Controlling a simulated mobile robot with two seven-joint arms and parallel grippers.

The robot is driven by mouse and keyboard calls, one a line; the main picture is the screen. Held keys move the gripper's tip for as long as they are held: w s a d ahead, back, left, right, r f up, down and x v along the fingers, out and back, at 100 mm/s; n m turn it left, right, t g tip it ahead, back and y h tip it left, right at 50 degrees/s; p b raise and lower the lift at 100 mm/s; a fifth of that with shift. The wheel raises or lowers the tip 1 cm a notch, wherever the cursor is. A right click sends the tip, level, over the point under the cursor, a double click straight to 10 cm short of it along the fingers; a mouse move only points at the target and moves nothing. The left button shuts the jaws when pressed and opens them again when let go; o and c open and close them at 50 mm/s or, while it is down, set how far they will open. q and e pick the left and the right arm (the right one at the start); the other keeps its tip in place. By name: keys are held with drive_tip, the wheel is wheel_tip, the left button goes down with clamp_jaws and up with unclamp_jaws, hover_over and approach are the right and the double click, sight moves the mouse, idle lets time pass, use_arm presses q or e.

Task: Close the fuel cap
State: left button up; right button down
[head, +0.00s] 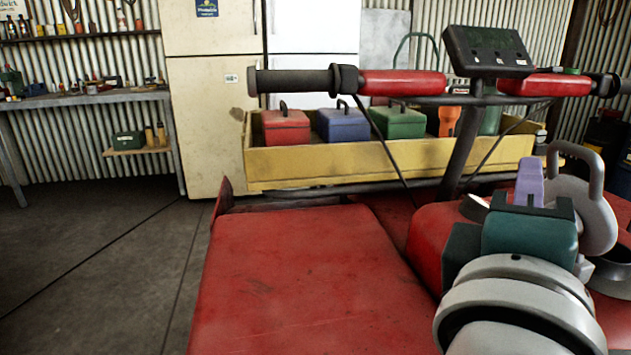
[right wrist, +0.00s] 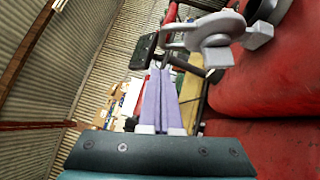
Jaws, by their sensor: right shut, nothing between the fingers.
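The fuel cap (head: 590,222) is a grey disc with a loop handle on top. It stands tilted up on the red quad body at the right of the head view. A grey rounded rim (head: 613,274), partly cut off and hidden by my arm, shows below it. In the right wrist view the cap (right wrist: 217,42) is to the upper right of the fingers. My right gripper (head: 530,172) has purple fingers, shut and empty, just left of the cap; they also show in the right wrist view (right wrist: 160,85). I cannot tell if they touch the cap. My left gripper is not in view.
The red quad seat and body (head: 300,280) fill the lower middle. The handlebar (head: 400,84) with a dark display (head: 487,50) crosses above. A yellow tray (head: 370,165) holds several toolboxes behind. A workbench (head: 90,97) stands far left, with open floor before it.

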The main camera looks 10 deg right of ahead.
sight(566, 149)
drive_tip(key=d, duration=0.1)
drive_tip(key=d+r+p, duration=0.1)
drive_tip(key=d, duration=0.1)
drive_tip(key=shift+w+d, duration=0.2)
drive_tip(key=shift+d, duration=0.05)
drive_tip(key=shift+d+f, duration=0.1)
drive_tip(key=shift+d, duration=0.2)
drive_tip(key=shift+p, duration=0.35)
